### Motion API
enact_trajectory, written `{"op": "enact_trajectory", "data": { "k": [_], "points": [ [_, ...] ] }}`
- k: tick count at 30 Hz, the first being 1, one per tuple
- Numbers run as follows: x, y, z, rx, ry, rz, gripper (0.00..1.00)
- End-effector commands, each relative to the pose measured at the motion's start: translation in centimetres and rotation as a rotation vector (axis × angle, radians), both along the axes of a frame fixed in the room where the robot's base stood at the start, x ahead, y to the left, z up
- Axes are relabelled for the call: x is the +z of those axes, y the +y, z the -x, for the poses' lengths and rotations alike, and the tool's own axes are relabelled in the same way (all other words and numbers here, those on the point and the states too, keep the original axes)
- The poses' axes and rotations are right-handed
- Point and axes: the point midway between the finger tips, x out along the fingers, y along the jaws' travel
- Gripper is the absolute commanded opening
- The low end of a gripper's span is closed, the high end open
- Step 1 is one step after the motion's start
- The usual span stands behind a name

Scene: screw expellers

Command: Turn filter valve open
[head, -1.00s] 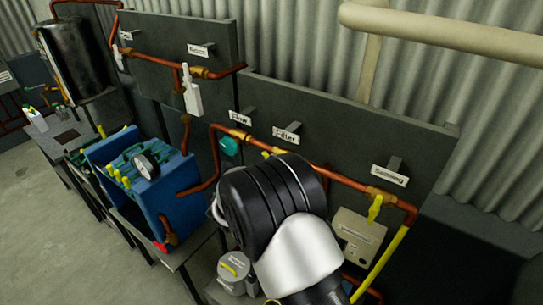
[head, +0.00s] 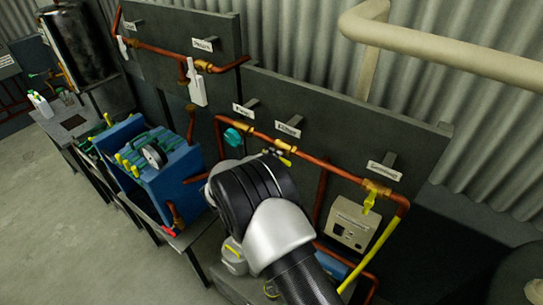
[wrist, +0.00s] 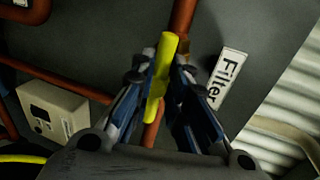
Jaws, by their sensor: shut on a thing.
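The filter valve's yellow handle (wrist: 160,78) stands between my gripper's fingertips (wrist: 162,66) in the wrist view. My gripper is shut on it, with a finger on either side. The handle lies at a slant to the copper pipe (wrist: 184,18) behind it. A sign reading "Filter" (wrist: 229,79) is just to the right.
A teal valve handle (head: 233,137) sits to the left on the same pipe. A yellow valve (head: 370,202) hangs to the right above a beige box (head: 352,222). A blue machine (head: 165,180) stands at left. The floor (head: 60,215) at left is clear.

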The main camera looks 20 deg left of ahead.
Motion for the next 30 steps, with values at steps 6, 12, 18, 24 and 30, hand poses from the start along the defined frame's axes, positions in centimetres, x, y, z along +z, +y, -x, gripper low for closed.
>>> {"op": "enact_trajectory", "data": {
  "k": [6, 12, 18, 24, 30],
  "points": [
    [-0.34, 0.05, 0.14, 0.002, 0.015, 0.024, 0.00],
    [-0.40, 0.01, 0.15, 0.002, 0.015, 0.026, 0.00],
    [-0.42, 0.00, 0.16, 0.001, 0.016, 0.025, 0.19],
    [-0.29, -0.01, 0.11, 0.000, 0.013, 0.024, 0.32],
    [-0.18, -0.02, 0.06, 0.000, 0.011, 0.024, 0.34]
  ]
}}
